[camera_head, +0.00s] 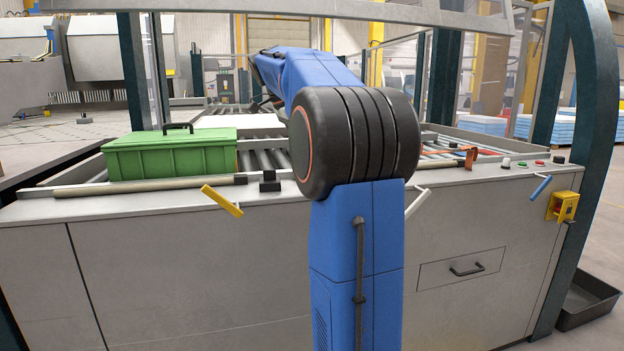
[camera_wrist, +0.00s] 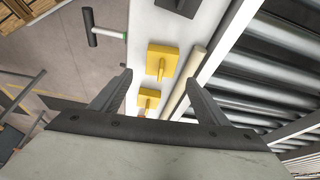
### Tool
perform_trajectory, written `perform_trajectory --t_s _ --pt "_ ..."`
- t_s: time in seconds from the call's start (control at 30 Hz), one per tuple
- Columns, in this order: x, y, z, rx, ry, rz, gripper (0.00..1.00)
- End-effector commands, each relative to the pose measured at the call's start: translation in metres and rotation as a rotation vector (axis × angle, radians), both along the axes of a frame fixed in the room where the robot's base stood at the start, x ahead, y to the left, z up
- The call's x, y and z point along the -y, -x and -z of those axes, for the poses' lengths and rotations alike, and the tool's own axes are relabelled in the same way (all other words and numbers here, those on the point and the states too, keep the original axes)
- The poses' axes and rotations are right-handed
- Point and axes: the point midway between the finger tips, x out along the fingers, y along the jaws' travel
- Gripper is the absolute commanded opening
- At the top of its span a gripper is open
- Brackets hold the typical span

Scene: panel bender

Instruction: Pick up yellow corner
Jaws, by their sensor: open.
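In the wrist view, a yellow squarish piece (camera_wrist: 162,60) with a small dark slot lies on a pale ledge. A second, similar yellow piece (camera_wrist: 148,98) is just below it in the picture. Either could be the yellow corner; I cannot tell which. In the head view my arm hides the gripper.
A green toolbox (camera_head: 170,153) stands on the bench at left. A yellow lever (camera_head: 222,201), a white lever (camera_head: 418,203) and a blue lever (camera_head: 541,187) stick out from the front. Rollers (camera_wrist: 270,60) lie right of a beige rod (camera_wrist: 184,86) in the wrist view.

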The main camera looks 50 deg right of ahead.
Motion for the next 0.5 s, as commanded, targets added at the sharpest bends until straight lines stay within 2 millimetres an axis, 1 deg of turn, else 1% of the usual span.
perform_trajectory --t_s 0.17,0.4,0.5 --pt "0.003 0.002 0.009 -0.002 -0.001 0.001 0.69" --pt "0.014 0.006 0.040 -0.002 -0.001 0.001 0.69" --pt "0.017 0.007 0.047 -0.001 0.000 0.000 0.69"
